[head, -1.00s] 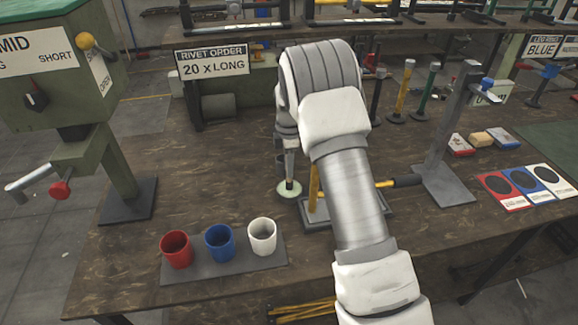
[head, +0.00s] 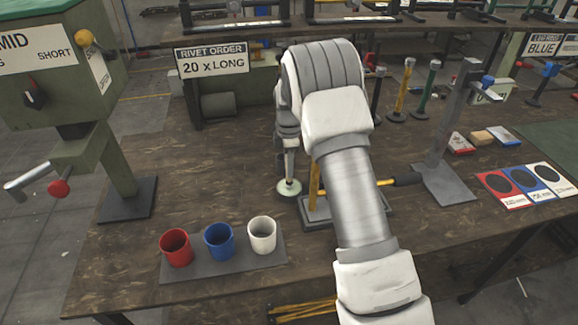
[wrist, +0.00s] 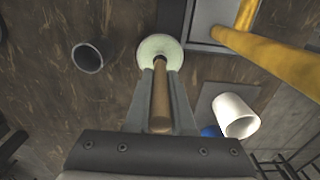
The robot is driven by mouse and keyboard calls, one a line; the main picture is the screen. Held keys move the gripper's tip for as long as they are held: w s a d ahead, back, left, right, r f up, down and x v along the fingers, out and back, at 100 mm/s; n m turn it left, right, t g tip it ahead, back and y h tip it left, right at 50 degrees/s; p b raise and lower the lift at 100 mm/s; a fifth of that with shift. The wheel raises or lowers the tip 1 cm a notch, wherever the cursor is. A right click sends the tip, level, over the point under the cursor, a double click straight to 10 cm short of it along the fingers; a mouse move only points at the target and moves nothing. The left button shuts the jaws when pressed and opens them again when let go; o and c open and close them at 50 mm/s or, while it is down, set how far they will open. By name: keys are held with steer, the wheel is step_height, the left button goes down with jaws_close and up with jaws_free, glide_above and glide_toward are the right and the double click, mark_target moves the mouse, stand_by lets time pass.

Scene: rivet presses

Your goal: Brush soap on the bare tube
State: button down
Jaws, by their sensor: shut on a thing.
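My gripper (wrist: 160,78) is shut on a wooden-handled brush (wrist: 160,105), which points down at a pale green round disc, perhaps the soap (wrist: 161,50). In the head view my gripper (head: 289,160) is right above this disc (head: 289,188) on the bench. The brush's lower end seems to be at the disc; whether it touches I cannot tell. A yellow tube (head: 314,182) rises from a grey base plate (head: 316,214) just right of the disc, partly hidden by my arm. The yellow tube (wrist: 275,55) is large at the right in the wrist view.
Red (head: 176,248), blue (head: 219,242) and white (head: 262,235) cups stand on a grey mat in front. A grey post stand (head: 442,150) is farther right. Bare bench lies left of the disc.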

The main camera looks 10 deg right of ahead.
stand_by(0.5)
steer(key=shift+r+p, duration=2.1)
steer(key=shift+r, duration=1.35)
